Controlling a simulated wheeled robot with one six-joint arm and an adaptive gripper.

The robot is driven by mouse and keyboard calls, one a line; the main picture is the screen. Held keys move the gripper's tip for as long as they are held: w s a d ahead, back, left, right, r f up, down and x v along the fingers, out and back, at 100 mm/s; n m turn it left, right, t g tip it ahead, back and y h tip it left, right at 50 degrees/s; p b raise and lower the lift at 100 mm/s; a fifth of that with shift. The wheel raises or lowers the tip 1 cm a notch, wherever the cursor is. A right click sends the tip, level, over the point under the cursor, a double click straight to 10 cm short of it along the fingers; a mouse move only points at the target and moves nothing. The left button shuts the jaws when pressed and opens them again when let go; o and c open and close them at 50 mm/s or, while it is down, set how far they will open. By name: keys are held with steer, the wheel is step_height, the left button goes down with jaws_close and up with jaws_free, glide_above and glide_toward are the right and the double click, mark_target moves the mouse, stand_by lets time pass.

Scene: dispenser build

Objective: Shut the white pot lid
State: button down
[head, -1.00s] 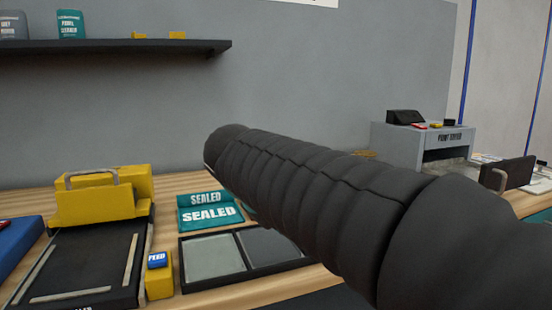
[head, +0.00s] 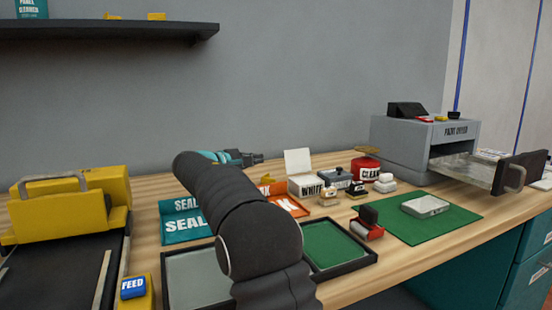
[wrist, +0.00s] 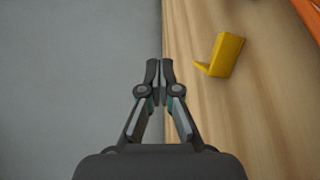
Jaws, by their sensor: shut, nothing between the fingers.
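The white pot (head: 306,187) stands on the wooden worktop in the head view, with "WHITE" on its front. Its white lid (head: 298,161) stands up, open, at the back of the pot. My gripper (head: 261,158) is to the left of the lid, apart from it, at about the lid's height in the picture. In the wrist view my gripper (wrist: 160,65) is shut and empty, over the line where the grey wall meets the wood. The pot and its lid do not show in the wrist view.
A grey pot (head: 336,179) and a red "CLEAR" pot (head: 366,169) stand to the right. An orange tray (head: 291,205) and small stamps (head: 328,196) lie in front. A yellow piece (wrist: 228,54) is near my gripper in the wrist view. The grey wall is close behind.

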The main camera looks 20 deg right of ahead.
mark_target(285, 156)
steer(key=p+x, duration=0.1)
steer(key=x, duration=0.6)
steer(key=p+x, duration=0.1)
steer(key=x, duration=0.2)
steer(key=shift+s+d+r+p, duration=0.1)
steer(key=shift+s+d+p, duration=0.1)
steer(key=shift+d+p, duration=0.15)
steer(key=shift+s+r+b, duration=0.15)
steer(key=shift+s+b, duration=0.1)
steer(key=shift+s, duration=0.25)
steer(key=shift+s+r+b, duration=0.15)
steer(key=shift+s+b, duration=0.1)
steer(key=shift+s, duration=0.25)
steer(key=shift+s+b, duration=0.25)
steer(key=shift+b, duration=0.05)
steer(key=shift+s+r, duration=0.3)
steer(key=shift+s, duration=0.3)
steer(key=shift+b, duration=0.5)
